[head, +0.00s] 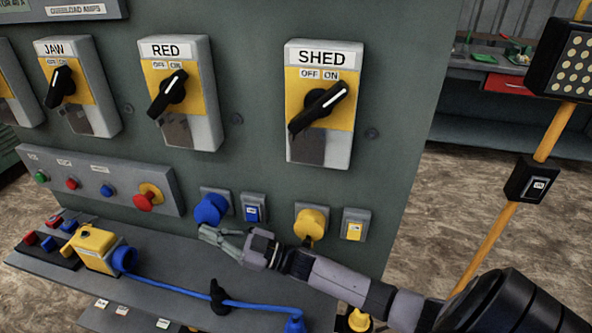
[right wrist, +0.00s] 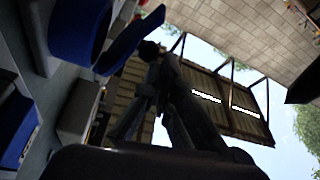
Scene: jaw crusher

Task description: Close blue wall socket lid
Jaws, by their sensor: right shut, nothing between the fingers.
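The blue wall socket (head: 211,208) is on the grey panel, left of a blue switch. In the right wrist view its blue body (right wrist: 75,30) is at upper left. A blue flap, which looks like its lid (right wrist: 130,42), stands out from the body with a gap between. My right gripper (head: 215,236) is shut and empty, just below the blue socket in the head view. Its dark fingers (right wrist: 150,85) reach up near the flap in the right wrist view; I cannot tell whether they touch it. My left gripper is not in view.
A yellow socket (head: 311,223) and a yellow switch (head: 355,225) are to the right. A red emergency button (head: 147,197) is to the left. Below, a grey shelf (head: 180,270) carries a yellow box (head: 93,250) with a blue plug and cable (head: 215,300).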

